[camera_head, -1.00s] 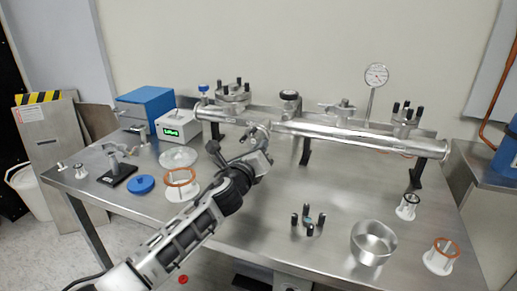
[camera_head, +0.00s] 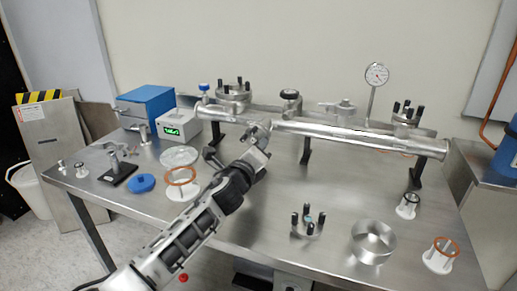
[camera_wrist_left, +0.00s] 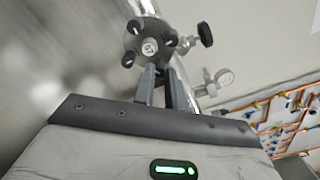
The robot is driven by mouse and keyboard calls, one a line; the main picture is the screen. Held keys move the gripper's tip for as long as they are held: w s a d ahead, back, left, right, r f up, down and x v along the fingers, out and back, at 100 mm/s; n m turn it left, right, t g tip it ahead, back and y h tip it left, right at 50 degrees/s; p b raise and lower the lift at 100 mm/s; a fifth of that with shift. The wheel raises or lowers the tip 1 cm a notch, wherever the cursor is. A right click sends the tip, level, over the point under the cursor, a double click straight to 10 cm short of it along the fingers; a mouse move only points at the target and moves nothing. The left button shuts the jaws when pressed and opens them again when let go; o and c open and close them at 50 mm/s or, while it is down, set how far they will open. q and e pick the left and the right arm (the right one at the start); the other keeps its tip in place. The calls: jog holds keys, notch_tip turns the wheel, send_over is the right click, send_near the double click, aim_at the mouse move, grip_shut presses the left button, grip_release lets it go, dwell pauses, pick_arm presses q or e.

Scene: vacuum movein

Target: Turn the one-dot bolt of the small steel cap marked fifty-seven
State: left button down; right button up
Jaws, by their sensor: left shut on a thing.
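In the left wrist view a small steel cap (camera_wrist_left: 150,46) faces me at the end of a steel tube, with several black bolts around its rim and a small marking that I cannot read. My left gripper (camera_wrist_left: 161,72) is at the cap's lower edge, its fingers shut on a bolt there that they mostly hide. The dots on the bolts are too small to tell. In the head view my left gripper (camera_head: 262,132) is at the front of the long steel tube (camera_head: 350,137) and hides the cap. My right gripper is not in view.
Other bolted caps stand on the tube at left (camera_head: 233,93) and right (camera_head: 405,118). A black-posted piece (camera_head: 307,226), a steel bowl (camera_head: 373,242) and ringed white stands (camera_head: 441,256) are on the table. A dial gauge (camera_head: 376,75) rises behind. The table's middle is clear.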

pick_arm(q)
jog(key=c, duration=1.4)
grip_release()
jog(key=shift+c, duration=0.2)
jog(key=p+v, duration=0.1)
jog(key=v, duration=1.5)
jog(key=shift+p, duration=0.3)
